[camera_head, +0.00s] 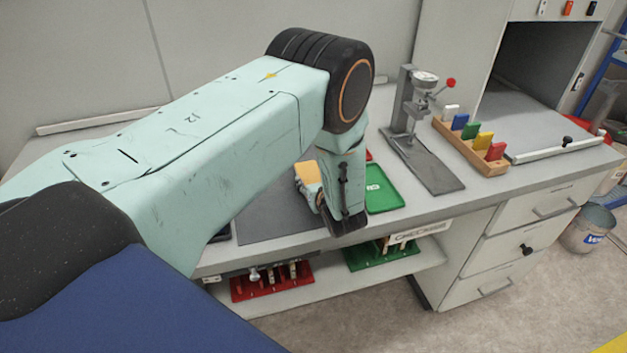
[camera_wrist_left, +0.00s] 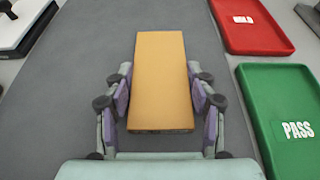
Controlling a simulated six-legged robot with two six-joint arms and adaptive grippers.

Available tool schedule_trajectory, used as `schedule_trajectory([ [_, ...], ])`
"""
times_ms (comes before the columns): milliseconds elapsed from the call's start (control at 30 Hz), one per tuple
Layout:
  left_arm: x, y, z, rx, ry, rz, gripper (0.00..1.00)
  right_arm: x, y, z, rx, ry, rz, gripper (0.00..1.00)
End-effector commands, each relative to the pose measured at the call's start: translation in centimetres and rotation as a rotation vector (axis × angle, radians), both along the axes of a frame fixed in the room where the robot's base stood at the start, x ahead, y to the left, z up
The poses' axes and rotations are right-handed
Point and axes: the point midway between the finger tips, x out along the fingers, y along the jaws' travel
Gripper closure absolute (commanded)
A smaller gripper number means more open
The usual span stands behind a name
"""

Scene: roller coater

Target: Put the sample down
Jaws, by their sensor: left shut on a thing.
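The sample is a flat orange-yellow slab. In the left wrist view the sample (camera_wrist_left: 160,75) lies lengthwise between the purple-padded fingers of my left gripper (camera_wrist_left: 160,100). The left gripper is shut on it. In the head view the sample (camera_head: 308,176) shows in part beside my left gripper (camera_head: 322,196), over the dark grey mat (camera_head: 275,222). I cannot tell whether the sample touches the mat. The green PASS tray (camera_wrist_left: 296,130) and the red HOLD tray (camera_wrist_left: 250,27) are to the right of the sample. My right gripper is not in view.
A gauge stand (camera_head: 408,100) with a red knob is at the back of the bench. A wooden rack (camera_head: 468,146) of coloured blocks stands right of it. Below the bench, a shelf holds a red rack (camera_head: 272,283) and a green rack (camera_head: 365,258). A bucket (camera_head: 588,230) is on the floor.

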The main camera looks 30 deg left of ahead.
Motion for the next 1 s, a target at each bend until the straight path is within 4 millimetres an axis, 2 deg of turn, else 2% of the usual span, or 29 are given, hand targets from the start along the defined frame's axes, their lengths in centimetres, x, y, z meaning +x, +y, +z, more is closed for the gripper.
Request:
schedule_trajectory([
  [67, 0.0, 0.0, -0.3, 0.001, -0.001, 0.000, 0.77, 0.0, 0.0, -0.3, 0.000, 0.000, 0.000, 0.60],
  [100, 0.0, 0.0, -0.2, 0.000, 0.000, 0.000, 0.41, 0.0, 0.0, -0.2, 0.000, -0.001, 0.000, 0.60],
  [333, 0.0, 0.0, -0.2, -0.001, 0.001, 0.000, 0.21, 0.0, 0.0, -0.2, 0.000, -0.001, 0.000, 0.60],
  [733, -0.1, -0.1, 0.2, 0.000, 0.001, -0.001, 0.21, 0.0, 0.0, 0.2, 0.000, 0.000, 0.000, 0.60],
  [1000, -2.4, -3.0, 2.0, 0.001, 0.003, -0.006, 0.21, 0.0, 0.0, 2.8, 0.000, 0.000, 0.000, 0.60],
])
